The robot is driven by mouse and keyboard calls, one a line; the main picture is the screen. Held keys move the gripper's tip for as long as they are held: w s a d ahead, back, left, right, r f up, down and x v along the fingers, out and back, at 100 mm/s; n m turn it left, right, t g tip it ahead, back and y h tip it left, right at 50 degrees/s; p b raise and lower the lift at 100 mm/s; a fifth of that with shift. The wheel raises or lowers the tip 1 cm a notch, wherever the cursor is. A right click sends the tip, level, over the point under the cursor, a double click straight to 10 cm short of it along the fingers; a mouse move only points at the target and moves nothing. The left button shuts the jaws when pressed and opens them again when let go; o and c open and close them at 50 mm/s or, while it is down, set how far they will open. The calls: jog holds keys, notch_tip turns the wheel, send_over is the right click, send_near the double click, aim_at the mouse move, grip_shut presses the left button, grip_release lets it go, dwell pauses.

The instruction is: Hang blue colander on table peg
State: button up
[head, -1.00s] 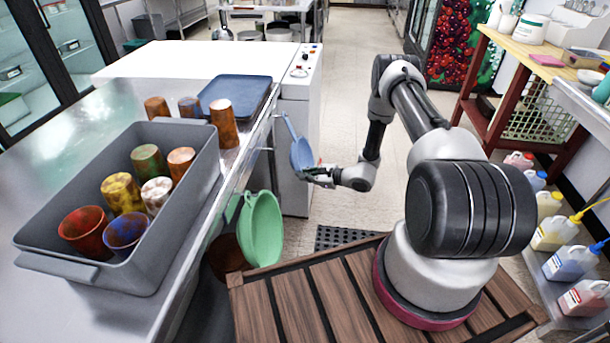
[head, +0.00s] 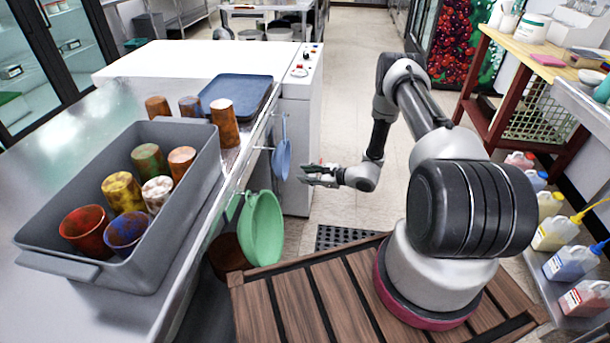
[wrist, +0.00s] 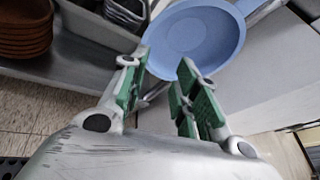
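The blue colander (head: 282,158) hangs at the table's side in the head view, handle up, by the far peg (head: 263,148). In the wrist view the colander (wrist: 196,42) lies beyond the fingertips, its handle toward the upper right. My gripper (head: 306,176) is to the right of the colander and apart from it in the head view. Its green-padded fingers (wrist: 160,72) are spread with nothing between them. The exact contact of handle and peg is too small to tell.
A green colander (head: 261,228) hangs nearer along the table (head: 60,142) edge. A grey bin (head: 57,205) of several cups and a blue tray (head: 254,90) stand on top. Floor (head: 345,125) right of my gripper is clear.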

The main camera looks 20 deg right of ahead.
jog(key=v, duration=1.1)
jog(key=s+a+r+n+g+y, duration=0.1)
jog(key=s+a+r+n+g, duration=0.1)
jog(key=s+g, duration=0.35)
jog(key=s+a+r+n+g+y, duration=0.1)
jog(key=s+r+n+g, duration=0.15)
jog(key=s, duration=0.65)
jog(key=s+d+r+n+h, duration=0.1)
jog(key=s+r+n+h, duration=0.3)
jog(key=r, duration=1)
jog(key=s+d+r+n+t+h, duration=0.1)
jog(key=s+r+n+h, duration=0.3)
jog(key=s+r+n, duration=0.4)
jog(key=s+d+r+n+t+h, duration=0.1)
jog(key=s+r+n+h, duration=0.3)
jog(key=r, duration=1.7)
jog(key=shift+s+d+r+n, duration=0.25)
jog(key=shift+s+d+n, duration=0.5)
jog(key=shift+s+n, duration=0.25)
